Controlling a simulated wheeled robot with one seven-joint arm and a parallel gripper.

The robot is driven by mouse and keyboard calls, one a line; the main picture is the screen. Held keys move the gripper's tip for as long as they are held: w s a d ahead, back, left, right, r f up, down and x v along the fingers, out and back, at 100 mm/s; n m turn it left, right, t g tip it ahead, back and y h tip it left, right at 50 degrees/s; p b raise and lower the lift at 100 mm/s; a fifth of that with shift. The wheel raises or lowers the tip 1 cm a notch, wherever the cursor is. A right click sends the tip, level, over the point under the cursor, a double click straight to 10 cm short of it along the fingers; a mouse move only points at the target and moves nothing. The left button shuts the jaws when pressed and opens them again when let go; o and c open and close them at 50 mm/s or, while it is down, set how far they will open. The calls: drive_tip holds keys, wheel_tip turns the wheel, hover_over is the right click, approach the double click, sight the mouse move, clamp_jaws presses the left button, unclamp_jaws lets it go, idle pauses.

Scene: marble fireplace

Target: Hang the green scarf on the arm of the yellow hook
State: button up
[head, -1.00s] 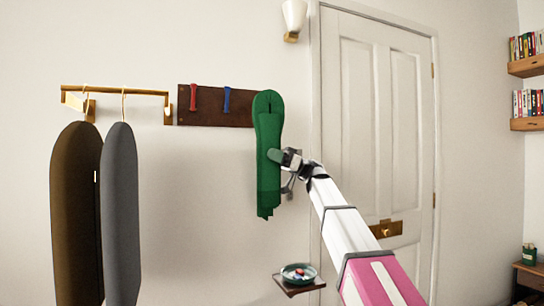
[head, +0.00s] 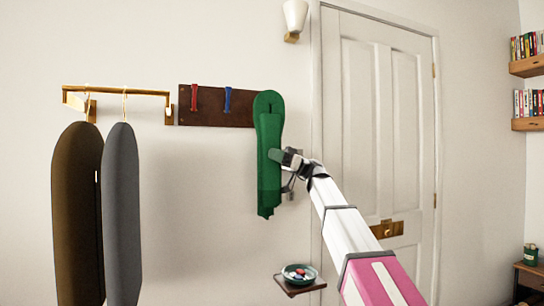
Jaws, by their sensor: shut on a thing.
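The green scarf (head: 269,130) hangs upright in front of the right end of a dark wooden hook board (head: 210,112). Its rounded top loop, with a narrow slit, is level with the board. My gripper (head: 280,158) is shut on the scarf's right side, about midway down. A red hook (head: 194,98) and a blue hook (head: 227,99) show on the board. The yellow hook is not visible; the scarf covers the board's right end. I cannot tell whether the loop is around any hook arm or only in front of it.
Left of the board, a brass rail (head: 120,91) holds a brown garment bag (head: 75,210) and a grey garment bag (head: 121,210). A small shelf with a dish (head: 299,274) sits below my arm. A white door (head: 380,130) is at right; a wall lamp (head: 294,17) is above.

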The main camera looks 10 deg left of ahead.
drive_tip(key=shift+w+a, duration=0.5)
drive_tip(key=shift+w, duration=0.35)
drive_tip(key=shift+w+a, duration=0.55)
drive_tip(key=shift+w, duration=0.25)
drive_tip(key=shift+w+a, duration=0.5)
drive_tip(key=shift+w, duration=0.45)
